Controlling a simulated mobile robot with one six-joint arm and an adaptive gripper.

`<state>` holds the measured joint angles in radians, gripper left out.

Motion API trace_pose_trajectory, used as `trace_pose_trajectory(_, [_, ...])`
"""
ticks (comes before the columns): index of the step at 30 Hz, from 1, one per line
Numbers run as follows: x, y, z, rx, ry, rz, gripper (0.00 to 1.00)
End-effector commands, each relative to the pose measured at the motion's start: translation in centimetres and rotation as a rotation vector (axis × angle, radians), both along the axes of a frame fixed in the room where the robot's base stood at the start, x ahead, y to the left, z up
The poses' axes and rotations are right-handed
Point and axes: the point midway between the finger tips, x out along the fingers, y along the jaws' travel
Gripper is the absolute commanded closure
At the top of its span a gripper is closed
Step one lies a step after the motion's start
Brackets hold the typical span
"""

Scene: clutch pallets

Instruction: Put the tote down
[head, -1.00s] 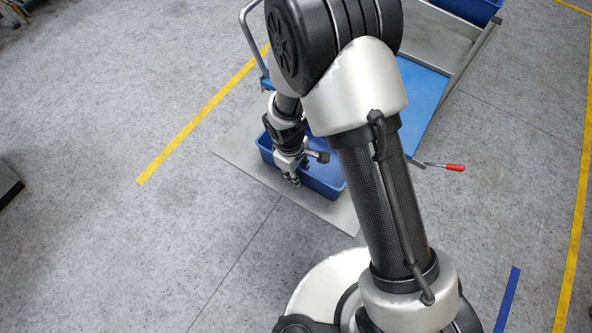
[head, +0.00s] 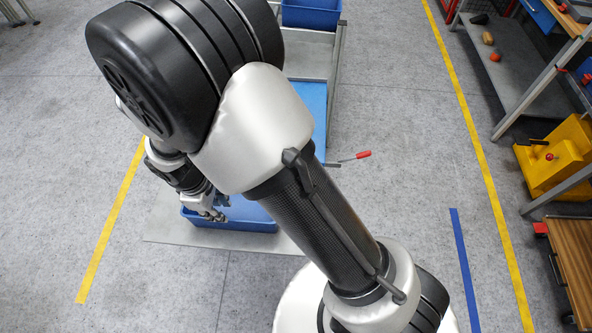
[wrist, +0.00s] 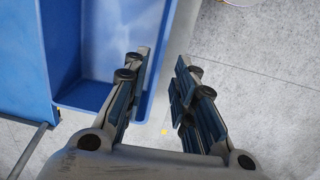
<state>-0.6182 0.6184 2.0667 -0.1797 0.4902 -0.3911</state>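The blue tote (head: 252,226) stands on a grey plate (head: 175,230) in the head view, partly hidden by my arm. My gripper (head: 217,215) is at the tote's left part, near its front rim. In the wrist view the tote (wrist: 103,50) lies to the left, and I see into its empty-looking inside. My gripper (wrist: 163,58) is open there, with a clear gap between its fingers. The tote's rim runs between the fingertips in the picture, with the left finger overlapping the tote. I see no finger pressed on the rim from both sides.
A blue surface (head: 309,105) and a grey frame lie behind the tote, with another blue tote (head: 311,15) at the back. A red-tipped lever (head: 362,155) sticks out to the right. A shelf with a yellow box (head: 560,160) stands at the right. The floor at left is clear.

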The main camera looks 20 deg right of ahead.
Motion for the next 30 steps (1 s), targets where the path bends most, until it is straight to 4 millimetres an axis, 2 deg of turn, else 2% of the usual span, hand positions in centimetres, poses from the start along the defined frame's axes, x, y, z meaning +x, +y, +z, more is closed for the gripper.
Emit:
trace_pose_trajectory(2, [0.5, -0.6, 1.7, 0.012, -0.018, -0.036, 0.75])
trace_pose_trajectory(5, [1.3, -2.6, 5.4, 0.037, -0.053, -0.131, 0.75])
trace_pose_trajectory(10, [1.0, -8.0, 13.7, 0.095, -0.130, -0.371, 0.75])
trace_pose_trajectory(14, [-0.9, -12.3, 18.9, 0.143, -0.188, -0.556, 0.75])
trace_pose_trajectory(18, [-4.2, -16.4, 23.3, 0.199, -0.251, -0.749, 0.75])
trace_pose_trajectory(21, [-7.0, -18.7, 25.4, 0.239, -0.296, -0.879, 0.75])
trace_pose_trajectory(24, [-9.6, -20.3, 26.7, 0.274, -0.334, -0.988, 0.75])
trace_pose_trajectory(30, [-12.8, -21.7, 27.5, 0.317, -0.379, -1.115, 0.75])
